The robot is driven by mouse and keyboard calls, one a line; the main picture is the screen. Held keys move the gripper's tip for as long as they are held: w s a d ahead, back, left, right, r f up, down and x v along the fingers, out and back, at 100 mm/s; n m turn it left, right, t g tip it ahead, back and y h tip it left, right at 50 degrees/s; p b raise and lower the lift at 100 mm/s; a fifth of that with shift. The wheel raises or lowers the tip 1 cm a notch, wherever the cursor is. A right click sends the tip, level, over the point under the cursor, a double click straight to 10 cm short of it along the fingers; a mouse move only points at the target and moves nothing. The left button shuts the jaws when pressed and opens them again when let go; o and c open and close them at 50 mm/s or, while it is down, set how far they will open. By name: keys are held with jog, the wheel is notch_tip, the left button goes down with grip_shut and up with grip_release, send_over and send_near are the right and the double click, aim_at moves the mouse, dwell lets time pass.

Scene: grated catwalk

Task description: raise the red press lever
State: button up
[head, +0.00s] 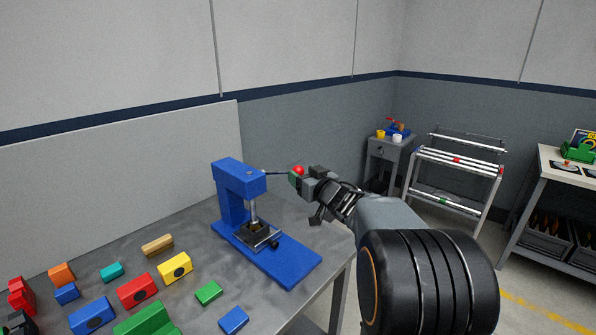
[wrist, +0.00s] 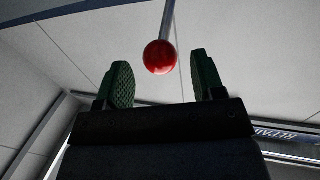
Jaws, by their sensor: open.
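The blue press (head: 232,195) stands on the grey table, with its base plate running toward the table's front edge. Its lever (head: 275,172) is a thin dark rod reaching right from the press head, roughly level, and ends in a red ball knob (head: 298,171). My gripper (head: 295,178) is at the knob end of the lever. In the wrist view the red knob (wrist: 160,57) shows between and beyond the two green finger pads of my open gripper (wrist: 160,82), with clear space on both sides. Whether the pads touch the knob is not visible; they look apart from it.
Several coloured blocks (head: 139,290) lie on the left of the table (head: 200,250). A grey panel (head: 120,180) stands behind it. A small cabinet (head: 388,152), a rack (head: 455,165) and a workbench (head: 560,165) stand farther right.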

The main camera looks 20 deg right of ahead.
aim_at(298, 171)
jog(key=shift+w+a, duration=0.15)
jog(key=shift+w, duration=0.65)
jog(key=shift+w+a, duration=0.1)
jog(key=shift+w, duration=0.65)
grip_shut()
jog(key=shift+r, duration=0.1)
